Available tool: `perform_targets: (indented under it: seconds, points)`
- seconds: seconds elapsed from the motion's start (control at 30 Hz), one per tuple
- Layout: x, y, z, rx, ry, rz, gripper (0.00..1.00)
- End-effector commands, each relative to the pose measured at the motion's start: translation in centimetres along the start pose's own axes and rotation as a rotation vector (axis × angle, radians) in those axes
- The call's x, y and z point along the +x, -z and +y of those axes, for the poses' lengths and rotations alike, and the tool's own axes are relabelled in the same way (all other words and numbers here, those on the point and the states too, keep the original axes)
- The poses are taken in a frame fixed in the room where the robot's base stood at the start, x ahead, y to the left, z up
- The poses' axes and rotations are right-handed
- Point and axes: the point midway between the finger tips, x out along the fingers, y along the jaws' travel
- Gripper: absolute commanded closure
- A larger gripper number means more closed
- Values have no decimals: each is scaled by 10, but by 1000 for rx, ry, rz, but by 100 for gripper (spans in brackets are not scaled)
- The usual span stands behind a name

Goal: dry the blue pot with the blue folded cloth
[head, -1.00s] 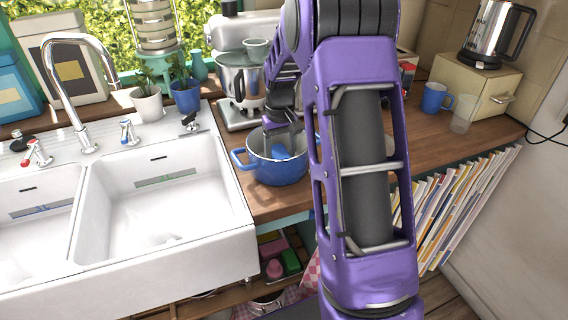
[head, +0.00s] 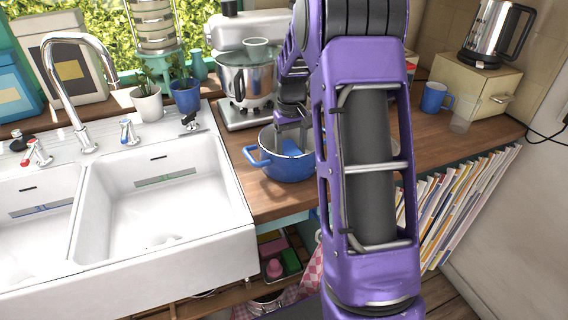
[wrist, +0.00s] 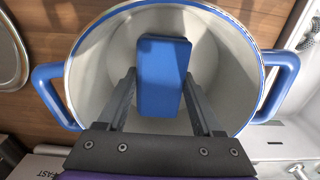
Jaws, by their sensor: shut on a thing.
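The blue pot (head: 285,170) stands on the wooden counter, right of the sink. In the wrist view I look down into its pale interior (wrist: 95,75), with a blue handle on each side. The blue folded cloth (wrist: 164,85) is inside the pot's rim, held between my two fingers. My gripper (wrist: 162,76) is shut on it. In the head view my gripper (head: 292,128) reaches down into the pot, and a bit of blue cloth (head: 290,148) shows below it. My arm hides the pot's right side. Whether the cloth touches the pot's bottom is unclear.
A white double sink (head: 165,200) lies left of the pot. A stand mixer (head: 245,80) is behind it. A blue mug (head: 436,97), a clear glass (head: 464,114) and a kettle (head: 493,35) on a wooden box stand to the right.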

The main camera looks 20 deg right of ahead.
Motion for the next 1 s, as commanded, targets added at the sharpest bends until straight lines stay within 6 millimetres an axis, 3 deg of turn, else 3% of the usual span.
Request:
perform_targets:
  seconds: [0.2, 0.37, 1.0]
  points:
    - [-4, 0, -17, -2, 0, 0, 100]
    - [-8, 0, -20, 0, 0, 1, 100]
    - [-70, 1, -20, 0, 0, 2, 100]
